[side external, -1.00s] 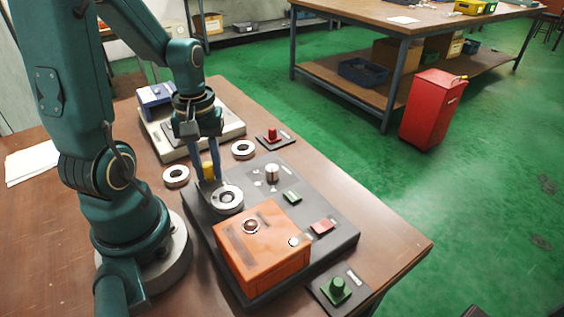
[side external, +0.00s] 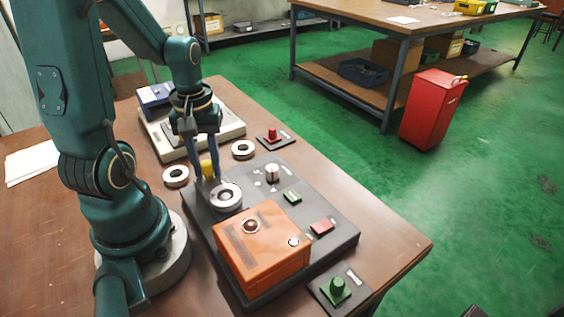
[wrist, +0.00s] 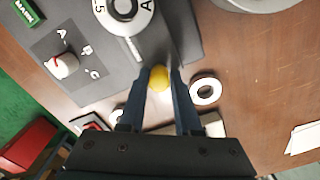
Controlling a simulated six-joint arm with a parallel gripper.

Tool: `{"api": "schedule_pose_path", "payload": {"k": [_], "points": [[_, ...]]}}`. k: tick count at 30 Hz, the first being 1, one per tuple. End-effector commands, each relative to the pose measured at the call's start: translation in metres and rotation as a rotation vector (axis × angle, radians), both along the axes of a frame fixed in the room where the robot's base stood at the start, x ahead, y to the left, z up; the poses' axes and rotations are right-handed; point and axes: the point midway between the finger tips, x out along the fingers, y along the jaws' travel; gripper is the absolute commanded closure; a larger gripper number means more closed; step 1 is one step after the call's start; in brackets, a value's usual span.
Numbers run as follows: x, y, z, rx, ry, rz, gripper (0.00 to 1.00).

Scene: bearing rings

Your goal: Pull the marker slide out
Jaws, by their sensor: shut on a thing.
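My gripper (side external: 207,178) points down at the back left edge of the dark grey plate (side external: 335,232). Its two blue fingers are shut on a yellow knob (side external: 207,168), which I take to be the marker slide's handle. In the wrist view the knob (wrist: 159,77) sits between the fingertips, beside the plate's edge. A grey round dial (side external: 226,196) is just in front of the fingers; its marked face (wrist: 124,10) shows at the top of the wrist view. The fingers hide how the knob joins the plate.
An orange box (side external: 262,250) stands on the plate's front part. Two loose rings (side external: 176,176) (side external: 243,150) lie on the table close to the gripper. A pale fixture (side external: 160,142) stands behind. A red knob (side external: 272,134) and a green knob (side external: 337,287) sit on separate small bases.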

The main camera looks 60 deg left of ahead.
Motion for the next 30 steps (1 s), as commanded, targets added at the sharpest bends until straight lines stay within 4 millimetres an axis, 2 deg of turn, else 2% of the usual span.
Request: {"api": "schedule_pose_path", "payload": {"k": [2,13,30], "points": [[-0.001,0.003,0.000,0.009,0.001,-0.004,0.53],[0.000,0.001,0.003,0.005,0.001,-0.004,0.53],[0.000,0.001,0.046,0.004,0.000,-0.004,0.53]]}}
